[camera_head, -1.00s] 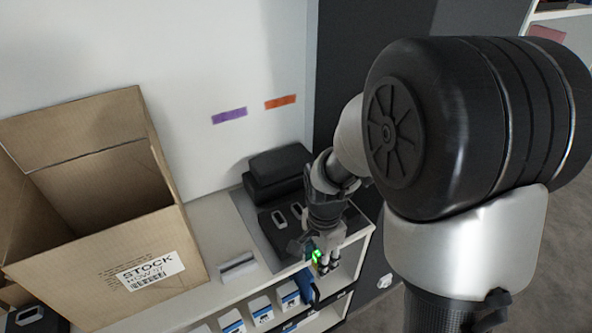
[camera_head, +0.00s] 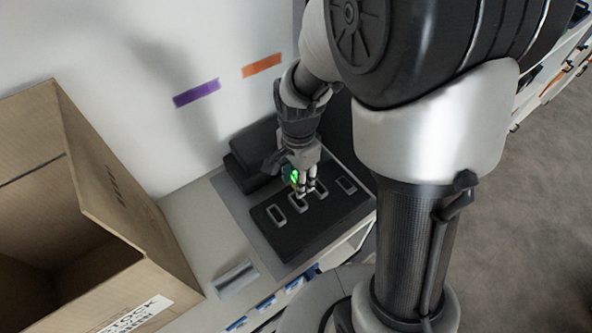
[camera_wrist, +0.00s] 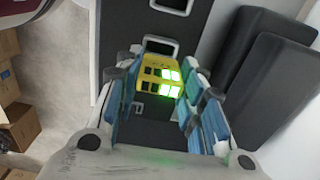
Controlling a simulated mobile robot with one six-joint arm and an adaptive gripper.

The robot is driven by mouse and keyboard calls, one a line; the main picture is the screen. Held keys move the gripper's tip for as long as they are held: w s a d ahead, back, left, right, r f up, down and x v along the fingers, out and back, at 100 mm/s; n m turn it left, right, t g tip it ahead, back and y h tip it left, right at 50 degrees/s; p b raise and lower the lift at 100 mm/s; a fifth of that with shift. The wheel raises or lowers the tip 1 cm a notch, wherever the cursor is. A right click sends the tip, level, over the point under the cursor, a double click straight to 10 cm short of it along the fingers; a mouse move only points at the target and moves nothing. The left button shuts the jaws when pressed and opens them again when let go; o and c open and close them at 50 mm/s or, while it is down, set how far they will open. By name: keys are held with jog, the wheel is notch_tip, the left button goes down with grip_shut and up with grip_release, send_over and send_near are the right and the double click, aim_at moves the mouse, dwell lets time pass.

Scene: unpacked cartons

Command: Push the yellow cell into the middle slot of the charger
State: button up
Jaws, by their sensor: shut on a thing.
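The yellow cell (camera_wrist: 146,72), with black squares and lit green windows, sits between my gripper's blue-padded fingers (camera_wrist: 158,84) in the wrist view. My gripper (camera_head: 307,190) is shut on it and points down over the black charger (camera_head: 300,234) in the head view. There only a green glow (camera_head: 293,176) shows beside my fingers. The charger has several grey-rimmed slots, including a left one (camera_head: 277,214) and a right one (camera_head: 346,185). A slot rim (camera_wrist: 161,44) shows just beyond the cell in the wrist view. The cell's lower end is hidden, so I cannot tell whether it is in a slot.
A dark block (camera_head: 250,160) stands behind the charger against the wall. An open cardboard carton (camera_head: 120,215) stands at the left. A small grey-white item (camera_head: 236,279) lies on the bare shelf strip (camera_head: 200,240) between them.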

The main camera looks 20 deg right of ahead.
jog(key=shift+f+b, duration=1.85)
jog(key=shift+f, duration=0.6)
jog(key=shift+f+b, duration=0.55)
jog(key=shift+f, duration=0.4)
dwell(0.8)
jog(key=o, duration=1.4)
